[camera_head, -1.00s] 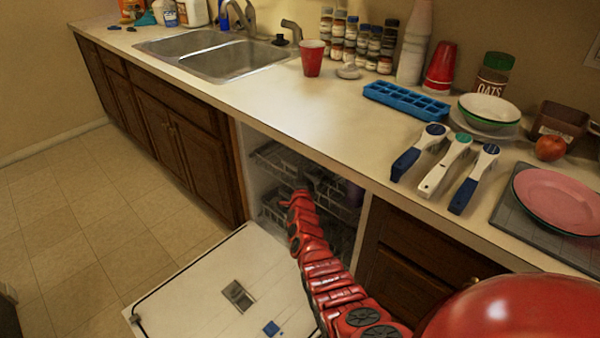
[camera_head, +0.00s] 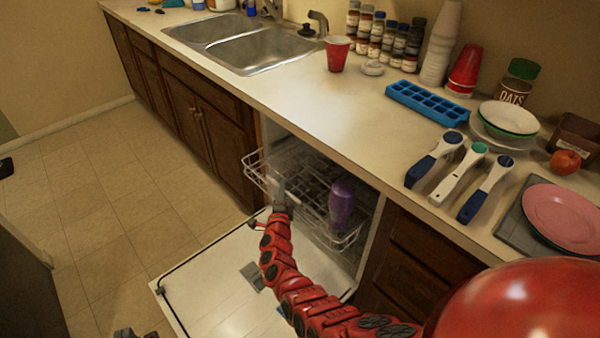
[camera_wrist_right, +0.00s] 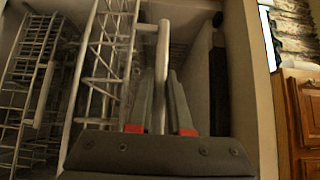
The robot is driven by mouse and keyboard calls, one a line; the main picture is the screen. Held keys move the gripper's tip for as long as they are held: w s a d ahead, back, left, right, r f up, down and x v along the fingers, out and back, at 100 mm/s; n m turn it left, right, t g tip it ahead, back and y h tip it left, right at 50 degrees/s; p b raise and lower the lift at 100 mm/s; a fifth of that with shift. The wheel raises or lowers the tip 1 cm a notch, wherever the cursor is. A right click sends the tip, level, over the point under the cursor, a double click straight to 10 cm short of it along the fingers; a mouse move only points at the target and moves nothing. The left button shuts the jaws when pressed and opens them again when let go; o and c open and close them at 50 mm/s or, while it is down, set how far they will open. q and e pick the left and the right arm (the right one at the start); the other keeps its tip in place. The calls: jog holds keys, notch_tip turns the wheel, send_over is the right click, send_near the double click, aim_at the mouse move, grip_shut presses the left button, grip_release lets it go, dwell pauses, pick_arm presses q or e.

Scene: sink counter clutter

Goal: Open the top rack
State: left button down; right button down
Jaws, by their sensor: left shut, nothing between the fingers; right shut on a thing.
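The white wire top rack (camera_head: 256,178) stands partly out of the dishwasher, over the lowered door. A purple bottle (camera_head: 342,212) stands in it at the right. My right gripper (camera_head: 282,206) is at the rack's front edge. In the right wrist view, the fingers of my right gripper (camera_wrist_right: 161,112) are shut on a pale bar of the rack (camera_wrist_right: 162,65). A dark tip of my left gripper (camera_head: 126,332) shows at the bottom left edge, away from the rack; it is shut and mostly cut off.
The open dishwasher door (camera_head: 215,290) lies low in front of the rack. Wood cabinets (camera_head: 195,130) flank the opening. The counter (camera_head: 330,115) above holds three tools, an ice tray (camera_head: 428,103) and dishes.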

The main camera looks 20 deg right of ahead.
jog(key=s+a+b, duration=0.3)
jog(key=s+a, duration=0.1)
jog(key=a, duration=0.8)
jog(key=s+a+b, duration=0.3)
jog(key=s+a, duration=0.1)
jog(key=a, duration=0.9)
jog(key=shift+s, duration=0.35)
jog(key=c, duration=1.3)
grip_release()
jog(key=shift+o, duration=0.9)
jog(key=shift+a, duration=0.1)
